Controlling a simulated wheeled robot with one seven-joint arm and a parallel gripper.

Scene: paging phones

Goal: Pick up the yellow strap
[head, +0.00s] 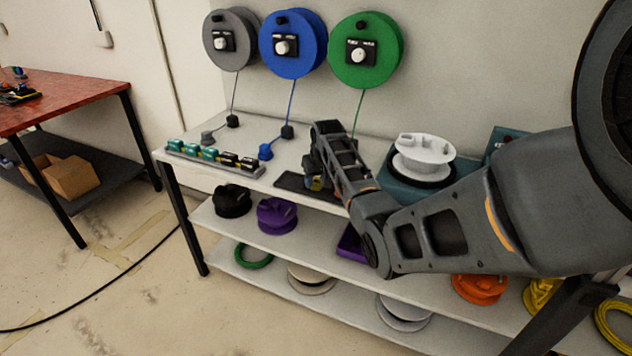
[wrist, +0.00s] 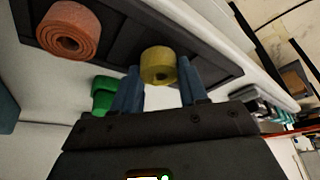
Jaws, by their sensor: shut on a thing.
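The yellow strap (wrist: 158,66) is a small rolled coil in the wrist view. It sits between the two blue fingers of my gripper (wrist: 160,73), which is shut on it. In the head view a bit of the yellow strap (head: 317,184) shows under my gripper (head: 315,175), at the dark tray (head: 291,184) on the bench's front part. The arm hides most of it there. I cannot tell whether the strap still touches the tray.
An orange-pink rolled strap (wrist: 70,30) lies on the tray, and a green thing (wrist: 103,95) is behind the fingers. A rack of small connectors (head: 213,159) is left of the tray. A white spool (head: 423,155) stands to the right. Shelves with spools (head: 277,215) lie below.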

